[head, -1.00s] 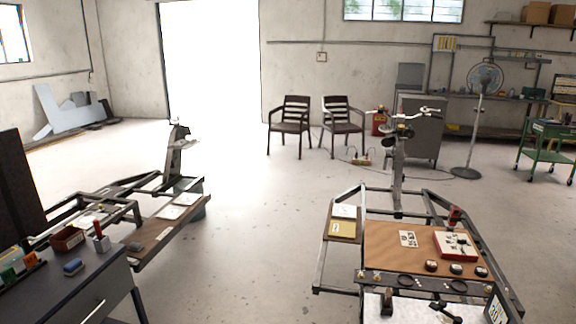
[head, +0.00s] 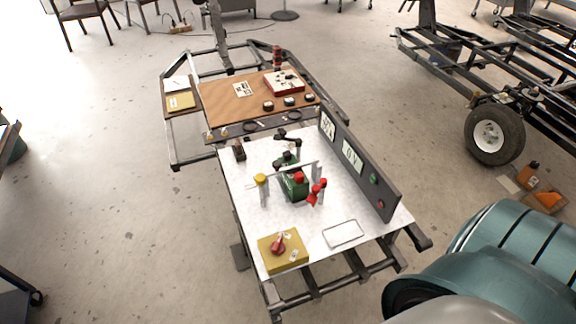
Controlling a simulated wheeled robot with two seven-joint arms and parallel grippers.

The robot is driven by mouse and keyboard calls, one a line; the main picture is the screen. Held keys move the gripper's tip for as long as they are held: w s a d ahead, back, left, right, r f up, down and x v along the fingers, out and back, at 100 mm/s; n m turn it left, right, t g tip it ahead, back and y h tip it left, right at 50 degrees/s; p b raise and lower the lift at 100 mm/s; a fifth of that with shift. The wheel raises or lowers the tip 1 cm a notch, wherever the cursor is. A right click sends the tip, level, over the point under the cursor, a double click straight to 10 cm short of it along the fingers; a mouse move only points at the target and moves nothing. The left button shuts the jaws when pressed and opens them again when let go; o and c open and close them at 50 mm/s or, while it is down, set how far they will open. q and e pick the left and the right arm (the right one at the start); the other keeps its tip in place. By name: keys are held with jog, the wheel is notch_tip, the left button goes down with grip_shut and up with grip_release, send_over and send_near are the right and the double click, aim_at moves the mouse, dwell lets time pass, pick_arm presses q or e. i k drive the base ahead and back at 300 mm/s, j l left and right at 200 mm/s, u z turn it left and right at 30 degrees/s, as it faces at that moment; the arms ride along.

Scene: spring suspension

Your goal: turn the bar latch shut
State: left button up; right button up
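A green device (head: 294,187) stands in the middle of a white-topped bench (head: 240,215). A thin pale bar (head: 283,173) runs across it, from near a yellow-topped post (head: 261,182) on the left toward a grey post on the right. This may be the bar latch, but it is too small to tell, and so is whether it is turned shut. Red-topped parts (head: 317,190) stand just right of the green device. Neither of my grippers is in view.
A dark panel (head: 360,168) with displays and buttons edges the bench's right side. A yellow box with a red knob (head: 281,252) and a pale rectangular frame (head: 343,234) sit at the near end. A brown board (head: 225,105) adjoins beyond.

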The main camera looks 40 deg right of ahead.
aim_at(260, 178)
jog(key=k+l+z, duration=0.1)
jog(key=z, duration=0.3)
jog(key=l+z, duration=0.35)
jog(key=k+l+z, duration=0.1)
jog(key=z, duration=0.3)
jog(key=l+z, duration=0.35)
